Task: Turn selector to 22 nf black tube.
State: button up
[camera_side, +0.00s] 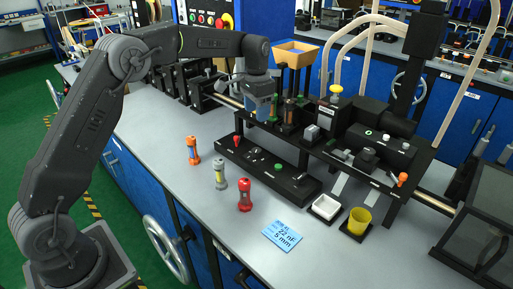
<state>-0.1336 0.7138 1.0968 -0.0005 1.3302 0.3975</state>
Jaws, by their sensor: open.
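A black control panel (265,166) lies on the bench below the machine, with a red pointed piece at its left end and small knobs and a green button. I cannot tell for sure which part is the selector. A blue card (283,237) on the bench reads 22 nF, 5 mm. Three tubes stand upright in front of the panel: an orange and blue one (192,150), a grey and yellow one (219,173) and a red one with a dark middle (244,195). My gripper (262,116) is open above and behind the panel; its fingertips are hard to make out.
A tan hopper (296,54) and the dark machine (370,145) rise behind the panel. A white tray (326,207) and a yellow cup (359,221) stand to the right. A dark glazed box (485,225) is at the far right. The front bench is mostly clear.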

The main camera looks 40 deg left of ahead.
aim_at(257, 149)
notch_tip(257, 149, down, 14)
jog(key=shift+r, duration=0.15)
dwell(0.3)
jog(key=shift+c, duration=0.4)
jog(key=c, duration=0.8)
jog(key=shift+c, duration=0.2)
jog(key=shift+n, duration=0.4)
jog(key=n, duration=0.2)
jog(key=shift+n, duration=2.3)
